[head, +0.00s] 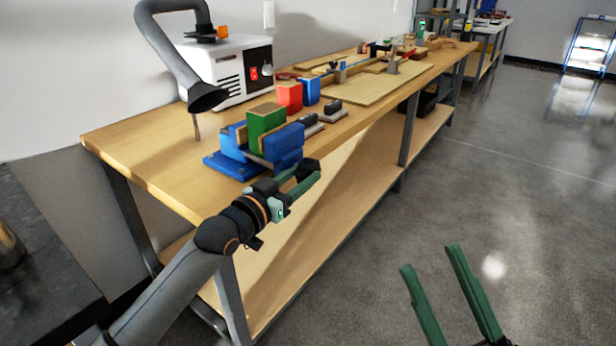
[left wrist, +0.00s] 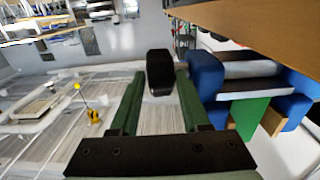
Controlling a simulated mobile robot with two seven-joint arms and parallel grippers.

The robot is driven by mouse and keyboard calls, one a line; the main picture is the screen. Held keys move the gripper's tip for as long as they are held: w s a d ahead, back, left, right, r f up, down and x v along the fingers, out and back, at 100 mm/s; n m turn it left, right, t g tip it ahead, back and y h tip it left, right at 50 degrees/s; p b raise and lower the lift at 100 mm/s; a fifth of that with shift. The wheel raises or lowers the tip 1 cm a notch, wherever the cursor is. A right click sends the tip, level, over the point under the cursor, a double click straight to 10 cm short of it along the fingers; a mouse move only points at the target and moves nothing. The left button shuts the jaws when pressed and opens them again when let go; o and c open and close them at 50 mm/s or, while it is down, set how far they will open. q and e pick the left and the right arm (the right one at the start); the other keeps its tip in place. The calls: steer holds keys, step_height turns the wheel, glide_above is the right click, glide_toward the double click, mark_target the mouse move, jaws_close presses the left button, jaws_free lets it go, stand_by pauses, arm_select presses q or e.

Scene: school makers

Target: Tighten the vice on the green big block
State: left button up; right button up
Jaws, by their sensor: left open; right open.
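The green big block (head: 266,124) stands upright between the jaws of the blue vice (head: 235,166) at the front edge of the workbench. Wooden pieces show beside it. My left gripper (head: 310,174) is at the vice's front side, just off the bench edge, with its fingers open. In the left wrist view, a black rounded piece (left wrist: 160,74) shows between the open green fingers; I cannot tell whether they touch it. The vice (left wrist: 206,82) and green block (left wrist: 250,117) are right of the fingers there. My right gripper (head: 430,258) is open and empty over the floor.
On the workbench (head: 150,150), a red block (head: 289,97) and a blue block (head: 311,92) stand behind the vice. Dark clamp-like tools lie to its right. A white machine (head: 228,72) with a grey hose stands at the back left. The floor at right is clear.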

arm_select(q)
steer(key=shift+x, duration=1.3)
jaws_close()
